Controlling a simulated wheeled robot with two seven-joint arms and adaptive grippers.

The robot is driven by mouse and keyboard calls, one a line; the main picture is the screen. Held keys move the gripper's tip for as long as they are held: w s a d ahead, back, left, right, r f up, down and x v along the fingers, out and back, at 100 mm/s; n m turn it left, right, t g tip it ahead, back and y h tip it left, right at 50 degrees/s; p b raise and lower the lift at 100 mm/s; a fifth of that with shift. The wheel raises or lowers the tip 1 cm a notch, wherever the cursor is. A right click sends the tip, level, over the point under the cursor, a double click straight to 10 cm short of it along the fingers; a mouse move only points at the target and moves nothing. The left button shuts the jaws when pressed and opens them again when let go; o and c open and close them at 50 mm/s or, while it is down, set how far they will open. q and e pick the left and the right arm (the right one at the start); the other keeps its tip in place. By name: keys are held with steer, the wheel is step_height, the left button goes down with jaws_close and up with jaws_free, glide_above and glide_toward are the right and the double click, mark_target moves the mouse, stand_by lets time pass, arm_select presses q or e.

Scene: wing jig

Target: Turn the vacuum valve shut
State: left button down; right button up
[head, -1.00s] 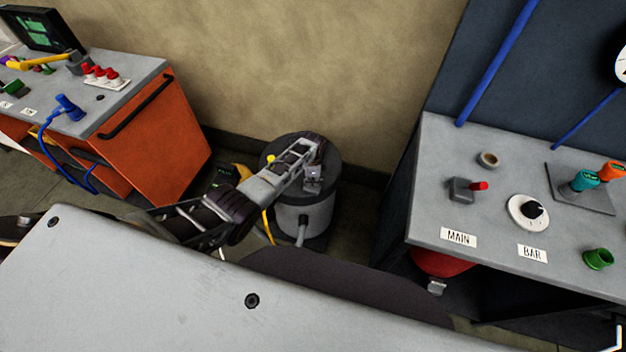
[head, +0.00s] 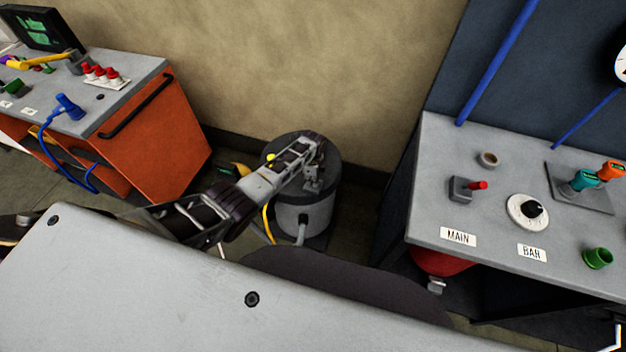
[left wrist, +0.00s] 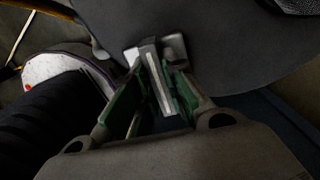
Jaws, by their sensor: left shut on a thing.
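The grey drum-shaped vacuum unit (head: 294,218) stands on the floor by the back wall. My left arm reaches over it, and my left gripper (head: 313,181) is at its dark top. In the left wrist view, the green-padded fingers of my left gripper (left wrist: 156,95) are shut on a pale grey bar, which I take for the valve handle (left wrist: 153,70). A grey block shows behind the bar, on the dark round top. In the head view the gripper mostly hides the handle, and I cannot tell its exact angle. My right gripper is not in view.
A grey panel (head: 150,285) fills the near foreground. An orange cabinet (head: 165,125) stands at left. A grey bench (head: 440,160) with a dial (head: 528,211) and a red-tipped switch (head: 466,189) stands at right. A yellow hose (head: 267,222) runs beside the drum.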

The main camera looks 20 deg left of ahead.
arm_select(q)
steer(key=c, duration=1.5)
jaws_free()
steer(key=shift+o, duration=0.2)
steer(key=shift+r, duration=0.15)
step_height(320, 180, up, 12)
